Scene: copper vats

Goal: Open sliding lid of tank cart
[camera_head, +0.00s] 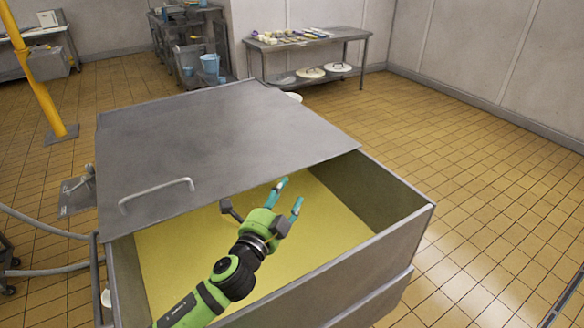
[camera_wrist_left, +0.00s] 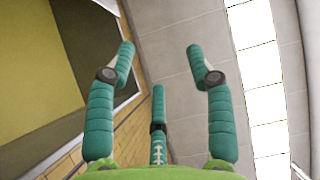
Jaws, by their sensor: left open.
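The tank cart (camera_head: 370,262) is a grey metal box with a yellow interior (camera_head: 185,262). Its flat grey sliding lid (camera_head: 225,130) covers the far part, and the near part is uncovered. A bar handle (camera_head: 157,188) sits on the lid's near left. My left gripper (camera_head: 289,196) is open and empty, over the uncovered part near the lid's front edge and right of the handle, apart from it. In the left wrist view its teal fingers (camera_wrist_left: 160,56) are spread with nothing between them. Yellow and dark surfaces show at that view's upper left. My right gripper is not in view.
A yellow post (camera_head: 38,85) stands at the left, near hoses (camera_head: 45,230). A table with small items (camera_head: 305,42) and a shelf rack with a blue bucket (camera_head: 210,64) stand at the back. The tiled floor (camera_head: 480,150) on the right is clear.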

